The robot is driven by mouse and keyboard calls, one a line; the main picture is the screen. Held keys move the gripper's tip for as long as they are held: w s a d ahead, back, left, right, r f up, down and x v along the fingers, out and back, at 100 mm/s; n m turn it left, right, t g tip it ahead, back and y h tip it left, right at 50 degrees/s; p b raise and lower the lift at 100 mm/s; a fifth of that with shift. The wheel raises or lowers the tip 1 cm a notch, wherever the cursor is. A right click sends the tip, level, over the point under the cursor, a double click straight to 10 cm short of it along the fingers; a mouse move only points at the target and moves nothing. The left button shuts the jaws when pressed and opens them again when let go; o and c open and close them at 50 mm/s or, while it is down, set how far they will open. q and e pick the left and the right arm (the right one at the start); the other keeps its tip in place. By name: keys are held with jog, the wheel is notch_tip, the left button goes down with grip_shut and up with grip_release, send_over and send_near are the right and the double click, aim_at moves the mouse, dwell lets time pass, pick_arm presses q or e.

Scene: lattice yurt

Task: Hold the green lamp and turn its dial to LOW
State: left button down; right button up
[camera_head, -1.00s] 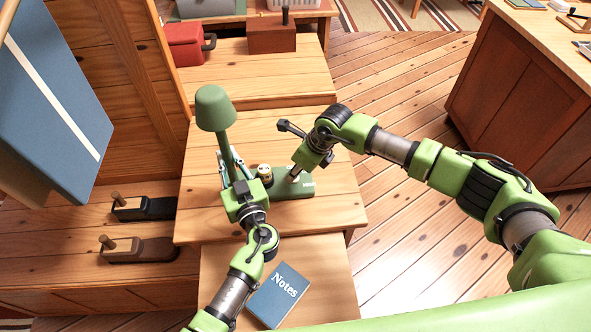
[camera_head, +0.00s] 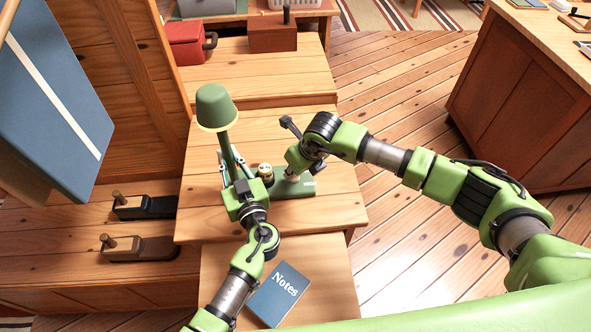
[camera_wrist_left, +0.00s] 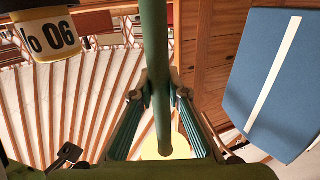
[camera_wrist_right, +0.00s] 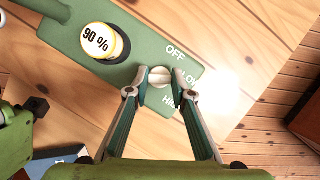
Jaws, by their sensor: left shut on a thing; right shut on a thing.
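The green lamp has a shade (camera_head: 215,107), a slanting stem and a flat base (camera_head: 300,188) on the wooden table. Its shade rim glows pale yellow. My left gripper (camera_wrist_left: 160,92) is shut around the stem (camera_wrist_left: 154,50). In the right wrist view the white dial (camera_wrist_right: 160,76) sits on the base among the words OFF, LOW and HIGH, the last two partly hidden. My right gripper (camera_wrist_right: 150,88) is shut on the dial. The dial's ridge looks turned roughly toward LOW, but its exact pointing is hard to tell. In the head view the fingers hide the dial.
A yellow and black "90 %" cylinder (camera_wrist_right: 103,42) stands on the lamp base beside the dial. A blue Notes book (camera_head: 279,294) lies on the lower surface in front. A red box (camera_head: 186,42) and brown box (camera_head: 272,37) stand behind.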

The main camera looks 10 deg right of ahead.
pick_arm(q)
jog(key=shift+s+f, duration=0.1)
jog(key=shift+f, duration=0.15)
pick_arm(e)
jog(key=o, duration=1.1)
jog(key=v, duration=1.2)
jog(key=shift+s+d, duration=0.1)
pick_arm(q)
jog(key=c, duration=1.9)
grip_release()
jog(key=shift+r, duration=0.1)
